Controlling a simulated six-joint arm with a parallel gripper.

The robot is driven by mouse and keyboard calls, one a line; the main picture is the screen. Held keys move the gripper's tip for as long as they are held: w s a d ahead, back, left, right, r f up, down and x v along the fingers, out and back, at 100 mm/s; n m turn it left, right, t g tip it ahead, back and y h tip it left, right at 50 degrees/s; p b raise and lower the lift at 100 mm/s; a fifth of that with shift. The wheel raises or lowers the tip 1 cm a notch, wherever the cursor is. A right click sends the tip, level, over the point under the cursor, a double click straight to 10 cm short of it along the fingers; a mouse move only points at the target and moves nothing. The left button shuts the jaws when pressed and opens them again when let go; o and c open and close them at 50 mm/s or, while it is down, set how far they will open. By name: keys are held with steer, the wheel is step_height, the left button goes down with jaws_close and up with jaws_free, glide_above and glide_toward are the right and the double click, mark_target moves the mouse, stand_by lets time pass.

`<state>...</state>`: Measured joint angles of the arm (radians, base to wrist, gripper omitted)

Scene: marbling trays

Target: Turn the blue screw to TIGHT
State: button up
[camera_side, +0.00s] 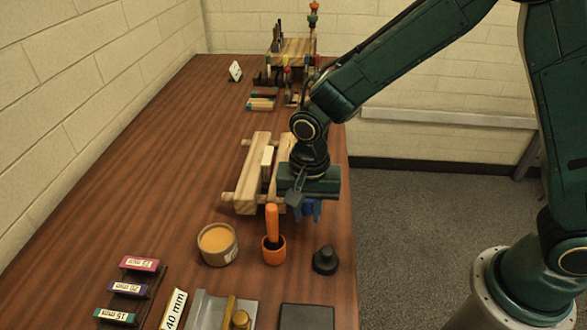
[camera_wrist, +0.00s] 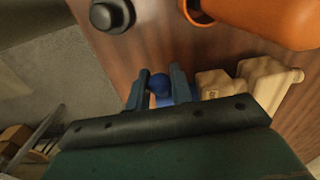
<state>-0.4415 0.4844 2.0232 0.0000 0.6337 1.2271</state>
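The blue screw (camera_side: 309,209) sits at the near right end of a wooden clamp or vise (camera_side: 246,187), partly hidden by my gripper. My gripper (camera_side: 303,205) is low over that end of the wood. In the wrist view the rounded blue head of the screw (camera_wrist: 159,84) is between the two fingers of my gripper (camera_wrist: 159,87), one on each side. The fingers stand apart by about the width of the head. I cannot tell whether they press on it. No TIGHT mark is readable.
An orange mortar with a pestle (camera_side: 273,248), a tan-filled jar (camera_side: 217,243) and a black knob-like piece (camera_side: 325,260) stand in front of the clamp. Labelled blocks (camera_side: 126,288) lie at front left. A wooden rack (camera_side: 291,52) stands at the back. The table's left middle is clear.

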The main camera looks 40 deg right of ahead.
steer(key=shift+w+d+r, duration=0.25)
steer(key=shift+r, duration=0.2)
steer(key=shift+w+d+r, duration=0.1)
steer(key=shift+w+d+r, duration=0.15)
steer(key=shift+r, duration=0.05)
stand_by(0.3)
steer(key=shift+w+d+r, duration=0.2)
stand_by(0.3)
steer(key=o, duration=0.6)
steer(key=shift+o, duration=0.2)
steer(key=shift+s+a+f, duration=0.25)
steer(key=shift+a, duration=0.05)
